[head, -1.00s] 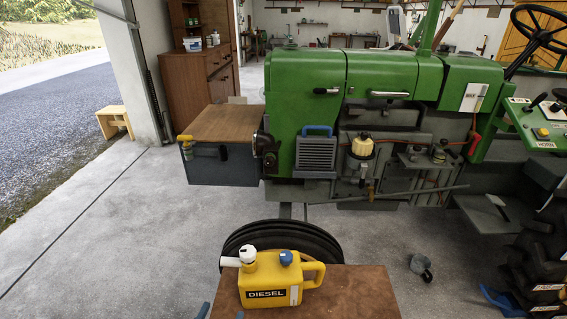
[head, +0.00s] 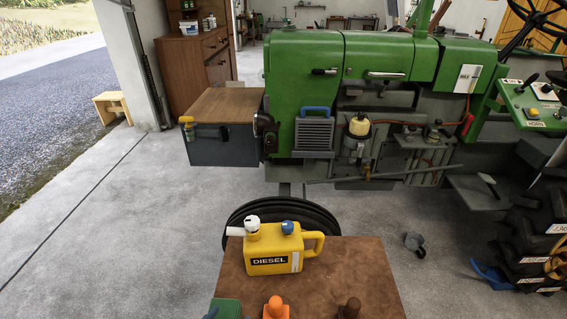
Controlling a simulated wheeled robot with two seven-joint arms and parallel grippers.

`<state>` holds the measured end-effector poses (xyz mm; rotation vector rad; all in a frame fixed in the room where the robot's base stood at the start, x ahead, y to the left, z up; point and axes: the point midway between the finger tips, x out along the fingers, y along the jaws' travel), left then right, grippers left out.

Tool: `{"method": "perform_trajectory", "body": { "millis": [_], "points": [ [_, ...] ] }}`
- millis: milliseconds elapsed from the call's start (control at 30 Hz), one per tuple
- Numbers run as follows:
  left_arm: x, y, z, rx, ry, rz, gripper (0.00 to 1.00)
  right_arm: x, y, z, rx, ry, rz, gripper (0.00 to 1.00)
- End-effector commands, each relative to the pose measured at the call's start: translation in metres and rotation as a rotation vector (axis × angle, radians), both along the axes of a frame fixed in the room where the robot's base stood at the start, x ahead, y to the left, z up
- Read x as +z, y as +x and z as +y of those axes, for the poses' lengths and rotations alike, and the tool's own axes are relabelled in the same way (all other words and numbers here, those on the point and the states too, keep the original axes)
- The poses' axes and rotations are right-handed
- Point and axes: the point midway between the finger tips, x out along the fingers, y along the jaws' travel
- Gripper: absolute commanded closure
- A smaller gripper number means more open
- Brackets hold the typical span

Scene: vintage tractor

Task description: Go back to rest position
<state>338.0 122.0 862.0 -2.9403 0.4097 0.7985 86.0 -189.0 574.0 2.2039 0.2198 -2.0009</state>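Neither of my grippers shows in the head view. The task names no object. The green tractor (head: 390,70) stands across the middle and right of the view. A brown-topped table (head: 330,265) is close in front of me at the bottom centre. A yellow diesel can (head: 272,258) stands upright on it, with a white spout pointing left and a blue cap.
At the table's near edge are a green item (head: 228,308), an orange item (head: 275,308) and a brown item (head: 350,308), all cut off by the frame. Floor at left is open, with a yellow stool (head: 112,106) by the wall.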

Motion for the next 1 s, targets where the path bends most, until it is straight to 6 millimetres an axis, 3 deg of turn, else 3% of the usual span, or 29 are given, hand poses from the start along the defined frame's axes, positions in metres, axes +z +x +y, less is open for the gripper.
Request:
{"method": "perform_trajectory", "body": {
  "millis": [267,567,833,1000],
  "points": [
    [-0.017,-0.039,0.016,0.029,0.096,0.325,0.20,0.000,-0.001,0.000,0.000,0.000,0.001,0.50],
    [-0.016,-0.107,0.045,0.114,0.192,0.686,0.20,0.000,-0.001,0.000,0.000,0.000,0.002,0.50],
    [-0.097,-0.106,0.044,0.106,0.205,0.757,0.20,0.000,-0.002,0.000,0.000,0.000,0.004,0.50],
    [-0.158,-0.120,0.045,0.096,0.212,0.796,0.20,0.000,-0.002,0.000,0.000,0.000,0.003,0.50]
  ]
}}
